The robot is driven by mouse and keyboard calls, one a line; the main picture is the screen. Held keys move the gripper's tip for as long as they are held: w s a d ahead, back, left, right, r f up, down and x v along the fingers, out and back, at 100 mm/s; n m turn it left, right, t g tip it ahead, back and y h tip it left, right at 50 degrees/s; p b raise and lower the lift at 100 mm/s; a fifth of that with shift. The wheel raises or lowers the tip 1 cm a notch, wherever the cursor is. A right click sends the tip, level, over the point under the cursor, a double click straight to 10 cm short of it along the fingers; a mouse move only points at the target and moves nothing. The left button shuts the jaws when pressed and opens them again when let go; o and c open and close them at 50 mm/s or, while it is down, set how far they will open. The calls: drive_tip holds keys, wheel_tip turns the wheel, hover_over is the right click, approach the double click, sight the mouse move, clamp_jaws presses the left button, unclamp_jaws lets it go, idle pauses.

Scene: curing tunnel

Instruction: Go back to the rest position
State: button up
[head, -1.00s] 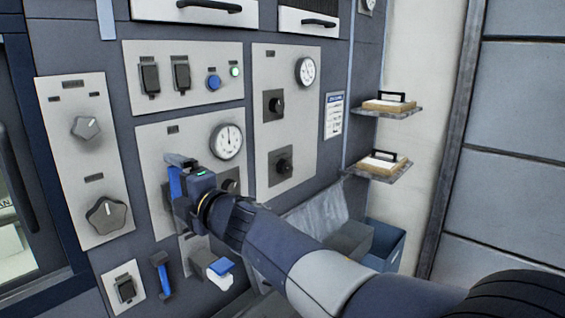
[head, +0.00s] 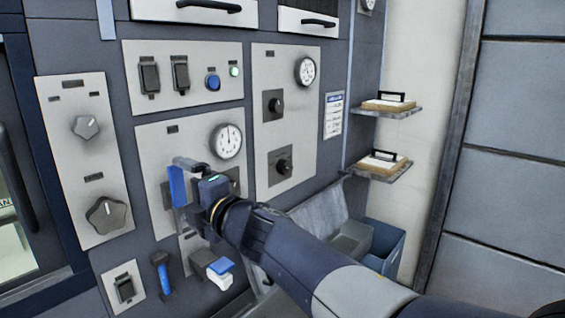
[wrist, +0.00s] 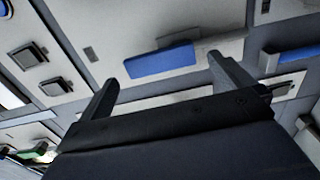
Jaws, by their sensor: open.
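My gripper (head: 196,187) is in front of the lower middle panel of the grey machine wall, close to a blue handle (head: 177,186). In the wrist view my gripper (wrist: 165,84) is open, with its two dark fingers spread and nothing between the tips. The blue handle (wrist: 165,62) shows beyond the fingertips on a pale panel, apart from them. My arm reaches in from the lower right and hides part of the panel, including most of a dark knob beside the gripper.
A round gauge (head: 227,141) is just above my gripper. Below are another blue handle (head: 162,274) and a blue-and-white fitting (head: 220,272). A blue bin (head: 392,244) stands behind my arm. Two small shelves (head: 398,112) jut out at right. The grey panelled wall at far right is bare.

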sight(182, 184)
drive_tip(key=x, duration=0.4)
drive_tip(key=shift+w+a, duration=0.2)
drive_tip(key=shift+w+r+m+p, duration=0.15)
drive_tip(key=shift+w+m+p, duration=0.05)
drive_tip(key=shift+m+p, duration=0.4)
drive_tip(key=shift+w+d+m+p, duration=0.15)
drive_tip(key=shift+d+m+p, duration=0.25)
drive_tip(key=shift+m+p, duration=0.55)
drive_tip(key=shift+w+d+f+m+p, duration=0.3)
drive_tip(key=shift+f+m+p, duration=0.2)
drive_tip(key=shift+m+p, duration=1.65)
drive_tip(key=shift+w+d+f+m+p, duration=0.25)
drive_tip(key=shift+f+m+p, duration=0.3)
drive_tip(key=shift+m+p, duration=1.55)
drive_tip(key=shift+w+d+f+m+p, duration=0.2)
drive_tip(key=shift+w+f+m+p, duration=0.55)
drive_tip(key=shift+m, duration=2.45)
drive_tip(key=shift+s+r, duration=0.2)
drive_tip(key=shift+s, duration=0.15)
